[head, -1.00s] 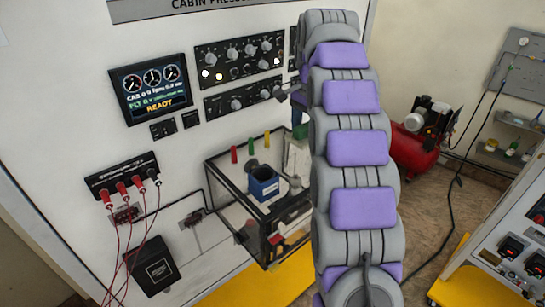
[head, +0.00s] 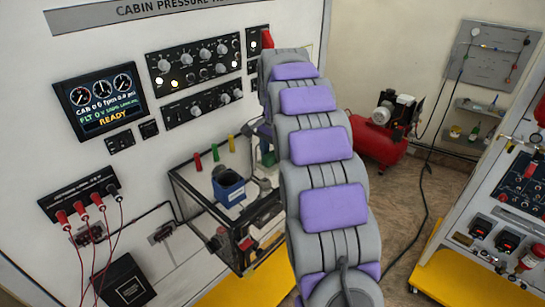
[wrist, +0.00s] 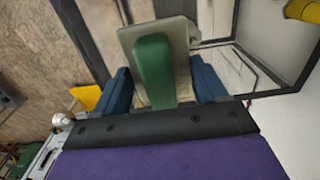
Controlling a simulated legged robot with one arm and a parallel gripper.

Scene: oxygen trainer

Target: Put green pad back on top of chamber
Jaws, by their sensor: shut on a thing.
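My gripper (wrist: 161,76) is shut on the green pad (wrist: 153,70), which sits between its two blue fingers in the wrist view. A pale grey plate (wrist: 181,32) shows around and behind the green part. In the head view the green pad (head: 267,158) is small and partly hidden beside my arm, near the right side of the chamber. The chamber (head: 196,207) is a clear box with a dark frame, below the control panel. I cannot tell whether the pad touches the chamber.
A blue open box (head: 229,188) is at the chamber's top. Red (head: 197,162), green (head: 215,153) and yellow (head: 231,144) pegs stand along its back edge. A red compressor (head: 378,140) stands on the floor to the right. Red cables hang at the left.

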